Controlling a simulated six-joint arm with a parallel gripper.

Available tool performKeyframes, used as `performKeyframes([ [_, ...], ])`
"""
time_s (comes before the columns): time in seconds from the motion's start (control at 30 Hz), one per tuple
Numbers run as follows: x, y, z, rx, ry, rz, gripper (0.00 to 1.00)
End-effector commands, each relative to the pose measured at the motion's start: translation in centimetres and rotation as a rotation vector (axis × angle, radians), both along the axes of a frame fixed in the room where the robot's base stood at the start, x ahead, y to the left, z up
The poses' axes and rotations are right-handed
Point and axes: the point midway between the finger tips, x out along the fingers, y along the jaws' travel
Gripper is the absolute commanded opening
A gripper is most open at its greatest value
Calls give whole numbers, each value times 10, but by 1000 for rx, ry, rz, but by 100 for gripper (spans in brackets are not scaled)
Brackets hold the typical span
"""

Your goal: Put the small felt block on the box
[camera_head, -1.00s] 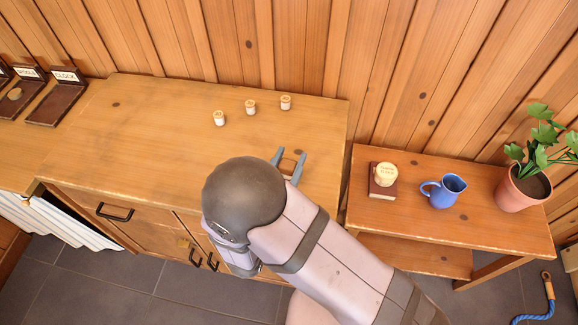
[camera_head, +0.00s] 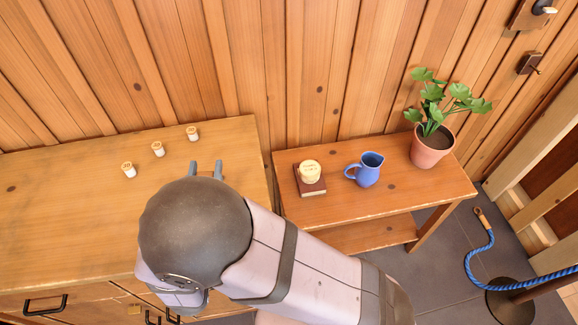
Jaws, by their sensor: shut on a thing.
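My gripper (camera_head: 205,169) is over the right part of the long wooden cabinet top (camera_head: 70,200), in front of and slightly right of the nearest spool. Only its two grey-blue fingertips show past my dark round wrist. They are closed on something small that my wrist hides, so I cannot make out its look. No felt block shows elsewhere. A small dark brown box-like thing (camera_head: 311,188) lies on the low side table (camera_head: 400,190). A round cream piece (camera_head: 310,171) with lettering sits on it. I cannot tell whether this is the task's box.
Three small pale spools (camera_head: 158,149) stand in a slanting row on the cabinet. A blue jug (camera_head: 367,171) and a potted plant (camera_head: 431,150) stand on the side table. A gap separates cabinet and table. A blue rope (camera_head: 470,260) hangs at the right.

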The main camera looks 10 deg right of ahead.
Motion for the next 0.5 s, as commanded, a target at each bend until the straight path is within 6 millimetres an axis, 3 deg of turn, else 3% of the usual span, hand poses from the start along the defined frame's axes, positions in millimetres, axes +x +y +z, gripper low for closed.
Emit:
performKeyframes([
  [0.3,0,0,44,8,-3,0,14],
  [0.5,40,-7,37,4,-3,31,14],
])
